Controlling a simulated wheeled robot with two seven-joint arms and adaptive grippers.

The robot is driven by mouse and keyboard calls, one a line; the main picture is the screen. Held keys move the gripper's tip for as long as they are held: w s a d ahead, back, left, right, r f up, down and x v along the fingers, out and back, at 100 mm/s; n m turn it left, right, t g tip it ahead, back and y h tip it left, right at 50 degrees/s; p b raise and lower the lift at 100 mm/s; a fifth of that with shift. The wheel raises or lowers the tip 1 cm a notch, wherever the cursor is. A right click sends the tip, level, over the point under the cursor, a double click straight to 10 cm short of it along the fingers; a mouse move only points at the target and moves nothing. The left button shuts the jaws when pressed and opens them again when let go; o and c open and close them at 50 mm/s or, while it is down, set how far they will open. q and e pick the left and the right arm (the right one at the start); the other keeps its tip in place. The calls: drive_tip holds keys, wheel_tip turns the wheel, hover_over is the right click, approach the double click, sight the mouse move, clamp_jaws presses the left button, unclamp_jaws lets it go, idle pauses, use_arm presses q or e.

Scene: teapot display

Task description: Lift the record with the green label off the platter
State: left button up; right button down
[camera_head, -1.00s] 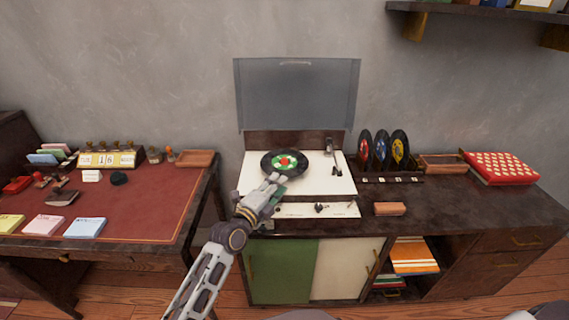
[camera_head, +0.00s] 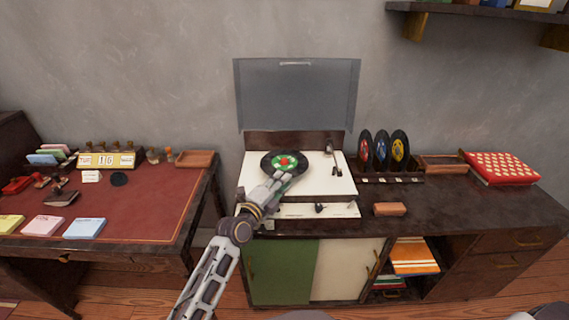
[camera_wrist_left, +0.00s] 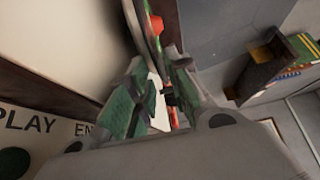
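The black record with the green label (camera_head: 284,161) lies on the white turntable (camera_head: 330,188). Its label has white and red parts, with a red piece at its centre. My left gripper (camera_head: 286,179) is at the record's front edge and covers a little of it. In the left wrist view, the left gripper's green-padded fingers (camera_wrist_left: 157,92) stand apart. The record's dark edge (camera_wrist_left: 142,28) shows just beyond and between them, with the red centre piece beside it. I cannot tell whether a finger touches the record. The platter is hidden under the record.
The turntable's grey lid (camera_head: 297,95) stands open behind. The tonearm (camera_head: 333,155) is at the turntable's right. A red-topped desk (camera_head: 130,205) is at left.

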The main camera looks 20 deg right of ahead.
use_arm(q)
clamp_jaws()
use_arm(e)
drive_tip(key=shift+s, duration=0.1)
drive_tip(key=shift+f, duration=0.1)
